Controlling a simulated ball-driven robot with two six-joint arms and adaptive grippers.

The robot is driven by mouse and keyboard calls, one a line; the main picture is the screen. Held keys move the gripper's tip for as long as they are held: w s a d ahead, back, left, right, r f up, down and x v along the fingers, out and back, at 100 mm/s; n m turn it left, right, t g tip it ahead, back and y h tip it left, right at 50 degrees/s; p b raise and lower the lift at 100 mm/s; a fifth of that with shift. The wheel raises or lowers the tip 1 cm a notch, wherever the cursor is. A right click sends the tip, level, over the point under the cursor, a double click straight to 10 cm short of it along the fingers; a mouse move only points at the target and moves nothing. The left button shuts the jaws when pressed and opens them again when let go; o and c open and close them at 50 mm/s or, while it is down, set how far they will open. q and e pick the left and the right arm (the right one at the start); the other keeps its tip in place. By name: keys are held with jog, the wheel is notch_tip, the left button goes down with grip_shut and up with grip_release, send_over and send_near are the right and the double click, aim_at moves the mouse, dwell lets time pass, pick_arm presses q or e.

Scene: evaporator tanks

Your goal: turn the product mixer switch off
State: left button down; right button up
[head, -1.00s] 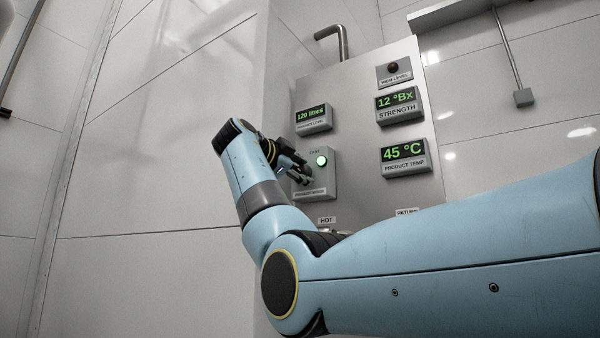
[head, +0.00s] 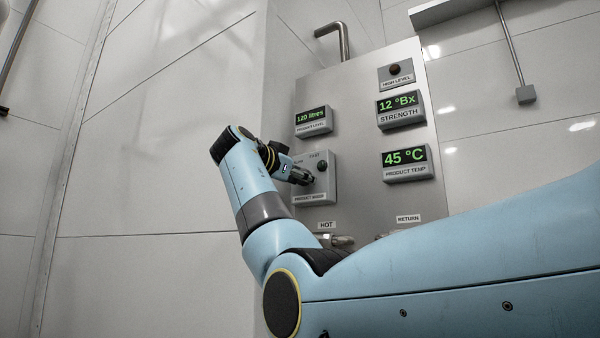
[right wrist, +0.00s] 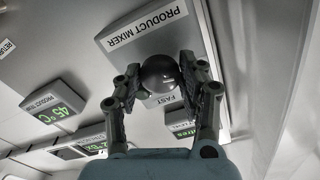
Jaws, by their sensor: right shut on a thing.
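The product mixer switch box (head: 318,188) is a grey box on the steel panel, with a "FAST" label at its top. Its round lamp (head: 320,166) is dark. My right gripper (head: 306,178) is at the front of the box, covering its left and middle part. In the right wrist view the box (right wrist: 118,58) shows its "PRODUCT MIXER" label upside down. There my right gripper (right wrist: 163,88) is shut on the dark round knob (right wrist: 159,72), with a finger on each side. The knob's pointing direction is hidden. My left gripper is not in view.
The panel (head: 352,85) also holds the product level display (head: 313,121), strength display (head: 400,109), product temp display (head: 407,163) and high level lamp (head: 395,72). Pipe fittings (head: 342,241) sit below the box by the "HOT" label. A bare wall lies left.

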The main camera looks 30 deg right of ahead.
jog(key=shift+n+p, duration=0.4)
jog(key=shift+n, duration=0.7)
jog(key=o, duration=1.2)
jog(key=shift+c, duration=0.2)
jog(key=shift+a, duration=0.1)
jog(key=v, duration=1.2)
jog(key=shift+f, duration=0.15)
